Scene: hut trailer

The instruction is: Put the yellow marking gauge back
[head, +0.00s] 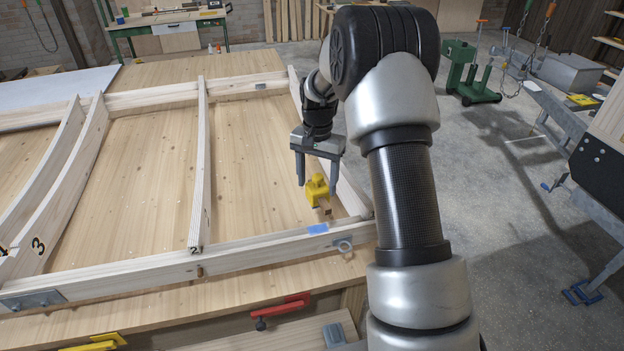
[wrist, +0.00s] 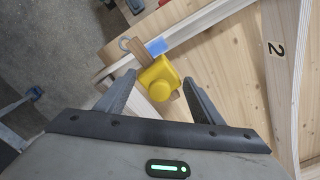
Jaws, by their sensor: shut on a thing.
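The yellow marking gauge (head: 317,188) has a yellow head and a wooden stem. It is between the fingers of my gripper (head: 317,181), inside the near right corner of the wooden frame (head: 240,253). In the wrist view, the gripper (wrist: 159,80) has one finger on each side of the gauge's yellow head (wrist: 158,72), shut on it. The wooden stem (wrist: 143,47) points toward a blue patch (wrist: 156,47) on the frame's beam. I cannot tell whether the gauge touches the panel below.
Curved ribs (head: 199,165) divide the frame on the bench. A red clamp (head: 284,308) and a yellow clamp (head: 98,343) sit at the near edge. A metal ring (head: 344,246) is on the near beam. Open floor (head: 490,190) lies to the right.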

